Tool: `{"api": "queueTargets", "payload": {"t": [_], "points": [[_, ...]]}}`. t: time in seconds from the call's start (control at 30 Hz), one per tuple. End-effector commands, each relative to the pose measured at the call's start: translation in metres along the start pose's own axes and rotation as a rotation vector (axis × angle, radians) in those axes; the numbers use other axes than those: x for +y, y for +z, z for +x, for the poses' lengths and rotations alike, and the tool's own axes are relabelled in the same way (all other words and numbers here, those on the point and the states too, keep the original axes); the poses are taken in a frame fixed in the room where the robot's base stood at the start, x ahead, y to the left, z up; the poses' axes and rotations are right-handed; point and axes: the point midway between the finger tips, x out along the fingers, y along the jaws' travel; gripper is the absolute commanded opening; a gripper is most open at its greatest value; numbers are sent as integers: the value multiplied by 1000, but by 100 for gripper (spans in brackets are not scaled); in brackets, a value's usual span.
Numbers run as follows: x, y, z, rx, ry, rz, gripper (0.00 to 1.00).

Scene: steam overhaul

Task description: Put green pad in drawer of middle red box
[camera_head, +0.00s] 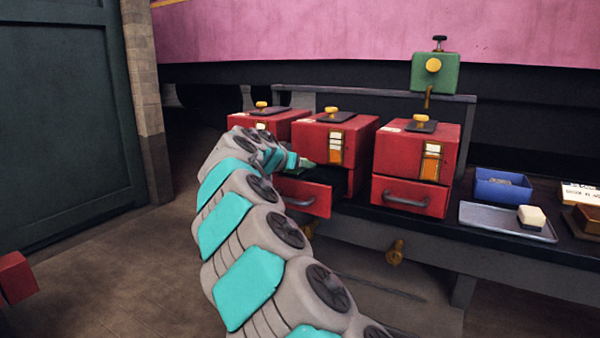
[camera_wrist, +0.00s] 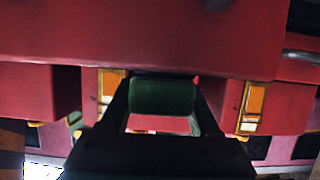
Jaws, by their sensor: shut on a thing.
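The green pad (camera_wrist: 162,96) is ribbed and sits between the fingers of my gripper (camera_wrist: 162,104) in the wrist view. My gripper is shut on it. In the head view, a small part of the pad (camera_head: 308,163) shows at the tip of my gripper (camera_head: 300,162), at the front of the middle red box (camera_head: 318,138). That box's drawer (camera_head: 304,196) is pulled out, and my gripper is over its left side. My arm hides part of the drawer. Whether the pad is above or inside the drawer I cannot tell.
The right red box (camera_head: 405,155) has its drawer (camera_head: 408,197) shut. The left red box (camera_head: 262,120) is partly hidden by my arm. To the right are a blue bin (camera_head: 502,186) and a metal tray (camera_head: 485,222) with a cream block (camera_head: 532,216). A green device (camera_head: 435,75) stands behind.

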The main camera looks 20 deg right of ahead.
Motion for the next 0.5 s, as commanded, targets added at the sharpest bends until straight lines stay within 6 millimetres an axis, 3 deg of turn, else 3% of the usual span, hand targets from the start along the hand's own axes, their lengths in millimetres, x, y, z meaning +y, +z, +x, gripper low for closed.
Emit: {"api": "queueTargets", "payload": {"t": [0.17,0.5], "points": [[1,20,8,0,2,0,0],[0,24,10,0,0,0,0]]}}
